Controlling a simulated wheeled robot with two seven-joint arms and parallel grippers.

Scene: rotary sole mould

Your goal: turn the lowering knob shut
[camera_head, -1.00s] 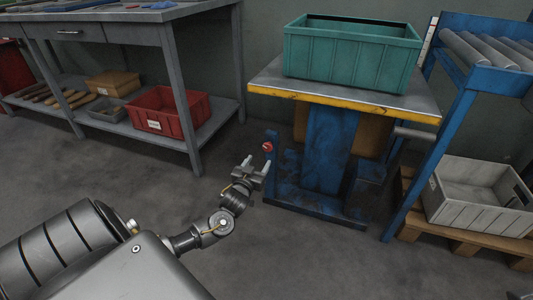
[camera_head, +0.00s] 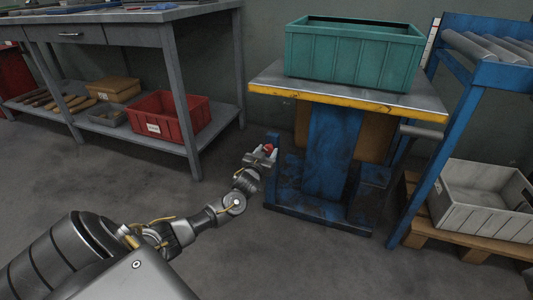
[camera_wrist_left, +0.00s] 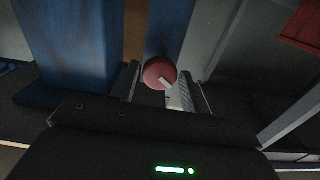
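The lowering knob is a round red knob (camera_head: 269,147) with a pale mark, on a blue post at the left side of the blue lift table (camera_head: 330,150). In the left wrist view the knob (camera_wrist_left: 160,74) sits between the two fingertips. My left gripper (camera_head: 262,154) is at the knob, its fingers apart on either side of it; it also shows in the left wrist view (camera_wrist_left: 157,88). A gap seems to show between the knob and the left finger; contact on the right side is unclear. My right gripper is not in view.
A green crate (camera_head: 352,54) stands on the lift table's yellow-edged top. A grey workbench (camera_head: 170,80) with a red bin (camera_head: 178,128) is at the left. A blue roller stand (camera_head: 440,140) and a grey crate (camera_head: 480,195) on a pallet are at the right.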

